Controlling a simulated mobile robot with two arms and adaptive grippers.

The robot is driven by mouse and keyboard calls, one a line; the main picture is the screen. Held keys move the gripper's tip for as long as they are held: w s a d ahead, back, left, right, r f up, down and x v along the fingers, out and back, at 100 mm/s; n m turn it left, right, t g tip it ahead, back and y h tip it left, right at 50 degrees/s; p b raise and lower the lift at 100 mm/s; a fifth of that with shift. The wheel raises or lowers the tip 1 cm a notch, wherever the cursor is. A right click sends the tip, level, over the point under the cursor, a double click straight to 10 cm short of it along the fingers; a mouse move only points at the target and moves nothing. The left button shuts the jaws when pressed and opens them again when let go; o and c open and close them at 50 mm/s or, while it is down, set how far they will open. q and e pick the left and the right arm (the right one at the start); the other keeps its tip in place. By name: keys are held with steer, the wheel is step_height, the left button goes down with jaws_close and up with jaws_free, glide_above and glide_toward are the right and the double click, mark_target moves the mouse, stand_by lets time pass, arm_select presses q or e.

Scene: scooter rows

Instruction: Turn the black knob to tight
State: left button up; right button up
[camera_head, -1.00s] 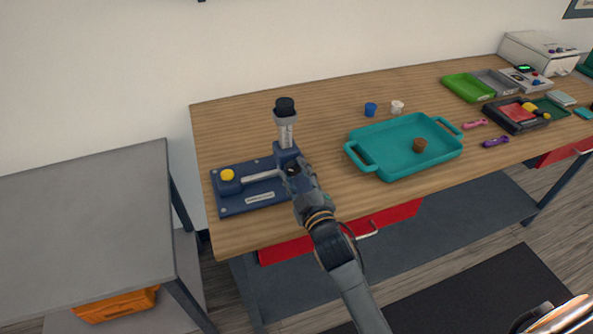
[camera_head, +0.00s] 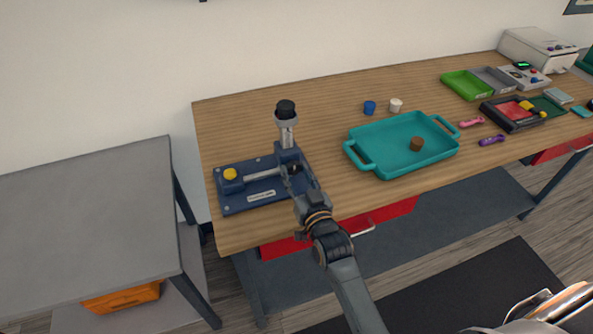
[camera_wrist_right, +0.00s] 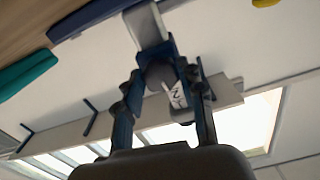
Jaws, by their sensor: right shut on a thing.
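A dark blue fixture (camera_head: 228,203) stands at the left end of the wooden workbench. It has an upright metal post (camera_head: 287,137) with a black cap (camera_head: 286,108) and a yellow knob (camera_head: 230,174) at its left. My right gripper (camera_head: 291,170) is at the front of the fixture's block, well below the black cap. In the right wrist view its fingers (camera_wrist_right: 164,100) close around a dark knob (camera_wrist_right: 158,74) with a white marked label (camera_wrist_right: 177,95) beside it. The fingers and wrist hide most of this knob in the head view. My left gripper is not in view.
A teal tray (camera_head: 365,160) holding a small brown piece (camera_head: 416,144) lies right of the fixture. Blue (camera_head: 369,107) and white (camera_head: 396,104) caps stand behind it. A grey table (camera_head: 85,210) stands at the left, across a gap. Bins and devices fill the bench's far right.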

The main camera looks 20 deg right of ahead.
steer(key=shift+f+m, duration=0.1)
steer(key=shift+m, duration=0.5)
steer(key=o, duration=1.2)
steer(key=s, duration=1.2)
steer(key=shift+d, duration=0.15)
